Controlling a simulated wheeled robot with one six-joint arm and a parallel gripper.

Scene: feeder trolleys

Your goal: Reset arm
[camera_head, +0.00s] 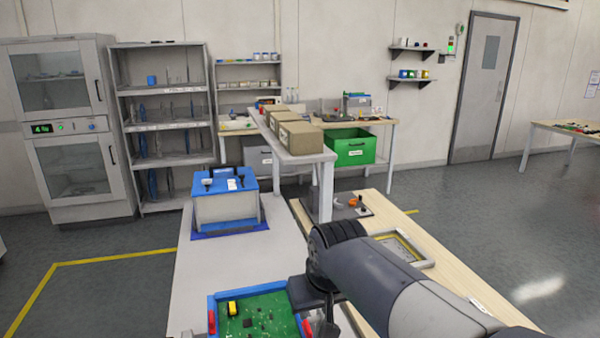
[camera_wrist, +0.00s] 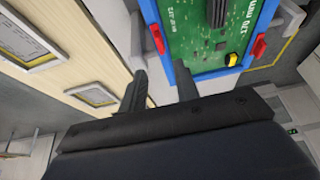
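My arm reaches in from the lower right of the head view, with my gripper (camera_head: 328,318) low beside the circuit board, partly hidden by the wrist. In the wrist view my gripper (camera_wrist: 162,84) has its two dark fingers apart with nothing between them. The green circuit board (camera_head: 262,312) sits in a blue frame (camera_head: 212,306) with red clips and carries a yellow part (camera_head: 232,308).
A blue-topped box (camera_head: 225,206) stands farther back on the grey bench (camera_head: 205,265). A wooden table (camera_head: 425,240) with a framed tray (camera_head: 404,248) lies under my arm. Cardboard boxes (camera_head: 300,137) and a green crate (camera_head: 350,150) are behind. Open floor (camera_head: 510,225) lies at right.

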